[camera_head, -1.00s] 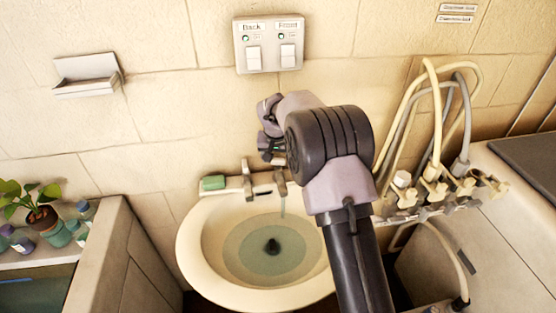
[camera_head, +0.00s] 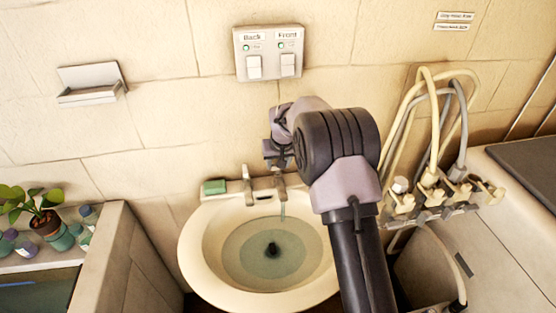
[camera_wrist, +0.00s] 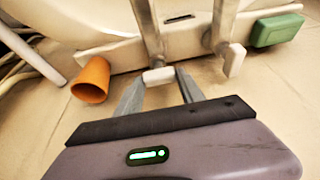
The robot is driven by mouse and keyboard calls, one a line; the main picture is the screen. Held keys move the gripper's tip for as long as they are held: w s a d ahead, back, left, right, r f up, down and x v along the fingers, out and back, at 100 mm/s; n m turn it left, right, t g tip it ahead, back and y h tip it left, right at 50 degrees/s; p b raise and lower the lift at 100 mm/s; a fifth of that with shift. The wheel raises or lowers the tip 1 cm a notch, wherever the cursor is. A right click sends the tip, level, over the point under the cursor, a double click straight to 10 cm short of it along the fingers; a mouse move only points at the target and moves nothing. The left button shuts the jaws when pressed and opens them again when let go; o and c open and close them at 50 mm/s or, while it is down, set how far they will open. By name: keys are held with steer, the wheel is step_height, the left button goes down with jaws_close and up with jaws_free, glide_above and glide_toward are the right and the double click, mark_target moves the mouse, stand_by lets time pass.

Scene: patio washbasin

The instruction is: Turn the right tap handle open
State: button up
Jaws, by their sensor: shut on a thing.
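The right tap (camera_head: 279,186) stands on the back rim of the cream washbasin (camera_head: 190,250). A thin bluish streak runs below its spout, and water lies in the bowl. In the wrist view, which is turned around, the pale right tap handle (camera_wrist: 158,76) sits between my fingertips. My gripper (camera_wrist: 160,78) is shut on this handle. In the head view my gripper (camera_head: 278,165) is over the right tap, and my wrist partly hides the handle. The left tap (camera_head: 247,186) stands beside it, and its handle (camera_wrist: 233,60) is free in the wrist view.
A green soap block (camera_head: 215,187) lies on the basin's left rim. An orange cup (camera_wrist: 92,80) shows in the wrist view. Hoses (camera_head: 430,120) and valves crowd the right. A switch panel (camera_head: 268,54) is on the wall above.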

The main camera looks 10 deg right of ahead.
steer(key=o, duration=1.4)
steer(key=shift+c, duration=0.2)
steer(key=p+v, duration=0.3)
steer(key=v, duration=1.4)
steer(key=shift+s+r, duration=0.15)
